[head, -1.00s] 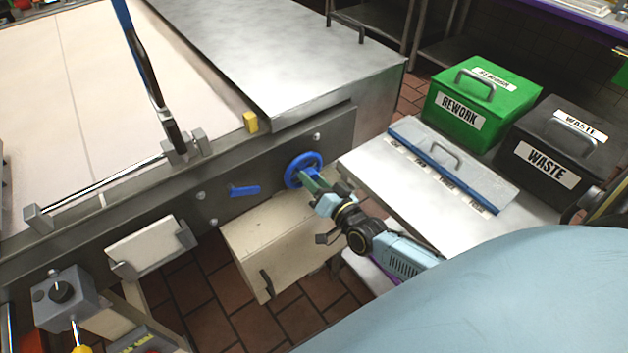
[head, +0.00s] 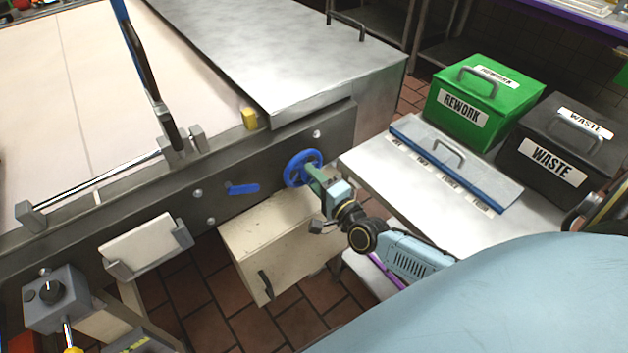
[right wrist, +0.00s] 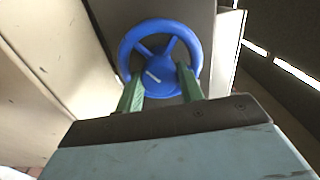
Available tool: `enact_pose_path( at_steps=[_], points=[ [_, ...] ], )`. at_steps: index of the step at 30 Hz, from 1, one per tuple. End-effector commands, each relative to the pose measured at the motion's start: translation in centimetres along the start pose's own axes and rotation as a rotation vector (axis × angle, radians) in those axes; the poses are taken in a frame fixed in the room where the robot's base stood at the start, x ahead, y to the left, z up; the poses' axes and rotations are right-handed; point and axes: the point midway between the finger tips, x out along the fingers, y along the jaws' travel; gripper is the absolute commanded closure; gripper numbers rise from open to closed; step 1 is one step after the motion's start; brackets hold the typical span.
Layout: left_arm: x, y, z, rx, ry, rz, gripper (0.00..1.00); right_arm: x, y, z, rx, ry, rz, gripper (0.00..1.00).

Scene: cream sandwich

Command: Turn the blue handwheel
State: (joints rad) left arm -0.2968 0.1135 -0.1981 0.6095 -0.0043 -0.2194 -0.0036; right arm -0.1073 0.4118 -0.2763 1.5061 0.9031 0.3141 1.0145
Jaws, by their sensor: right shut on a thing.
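The blue handwheel (head: 289,170) sits on the dark side panel of the machine, near its right end. My right gripper (head: 313,177) reaches it from the lower right and is shut on it. In the right wrist view the wheel (right wrist: 157,65) shows its rim, spokes and a pale mark on the hub. The two green fingers (right wrist: 160,88) lie at the lower part of the wheel, one on each side of the hub. The exact contact is partly hidden. My left gripper is not in view.
A blue lever (head: 243,188) is left of the wheel on the same panel. A cream box (head: 265,235) stands below. To the right are a steel table (head: 375,165), a green REWORK bin (head: 490,95) and a black WASTE bin (head: 560,145).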

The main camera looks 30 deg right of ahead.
Motion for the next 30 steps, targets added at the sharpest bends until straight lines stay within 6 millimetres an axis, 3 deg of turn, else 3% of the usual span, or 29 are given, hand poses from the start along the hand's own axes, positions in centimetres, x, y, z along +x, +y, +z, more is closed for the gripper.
enact_pose_path(
  at_steps=[10,24,25,30],
  points=[
    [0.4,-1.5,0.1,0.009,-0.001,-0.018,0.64,-0.1,0.1,0.0,0.107,-0.001,0.002,0.85],
    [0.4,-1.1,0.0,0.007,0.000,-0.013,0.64,0.0,0.1,0.0,0.117,-0.001,0.002,0.85],
    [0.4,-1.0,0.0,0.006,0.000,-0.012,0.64,0.0,0.1,0.0,0.117,-0.001,0.002,0.59],
    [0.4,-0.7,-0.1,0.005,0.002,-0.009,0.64,0.0,0.1,0.0,0.117,0.000,0.002,0.41]
  ],
)
